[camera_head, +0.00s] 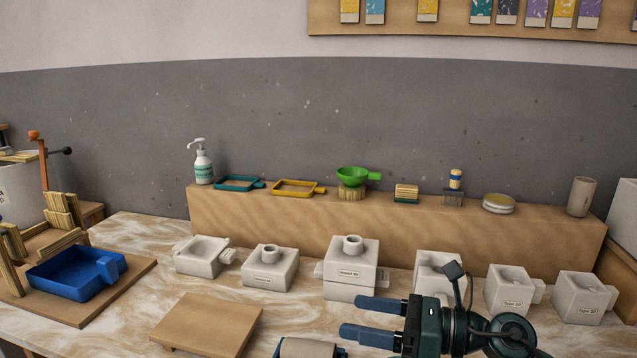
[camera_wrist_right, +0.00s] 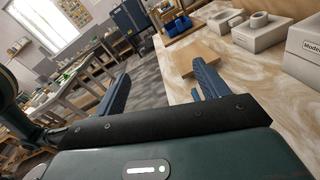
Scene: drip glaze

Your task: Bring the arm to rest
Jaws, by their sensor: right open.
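My right gripper (camera_head: 368,320) is open and empty at the lower right of the head view. Its two blue fingers point left, above the marbled worktop (camera_head: 130,235) and in front of the row of white moulds. In the right wrist view my right gripper (camera_wrist_right: 160,85) shows its fingers spread apart with nothing between them. One finger is over the worktop and the other is past its edge. My left gripper does not show in either view.
White moulds (camera_head: 350,280) line the worktop before a wooden shelf (camera_head: 400,228) holding small tools. A low wooden board (camera_head: 210,320) and a grey-brown roller-like object (camera_head: 308,348) lie in front. A blue tray (camera_head: 75,275) stands at left. Open floor (camera_wrist_right: 145,100) shows beside the table.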

